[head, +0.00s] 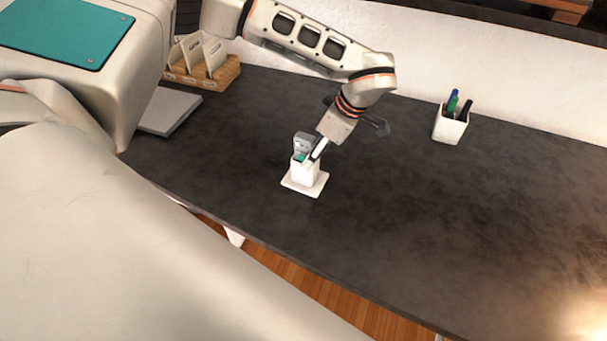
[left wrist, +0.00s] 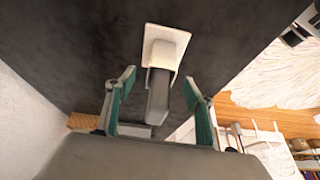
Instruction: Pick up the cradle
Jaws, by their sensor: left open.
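The cradle (head: 304,176) is a small white holder on a flat square base, standing upright on the dark desk. A grey handset-like piece (head: 302,140) sticks up out of it. In the left wrist view the cradle (left wrist: 165,45) is at the top centre, with the grey piece (left wrist: 157,98) pointing toward my palm. My left gripper (head: 310,154) comes down from above right at the cradle's top. In the left wrist view its teal-padded fingers (left wrist: 158,80) are open on either side of the grey piece, with visible gaps. My right gripper is out of view.
A white pen cup (head: 451,127) with several pens stands to the right. A wooden card holder (head: 215,78) and a flat grey slab (head: 170,111) lie at the left. The desk right of the cradle is clear; its front edge is close below.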

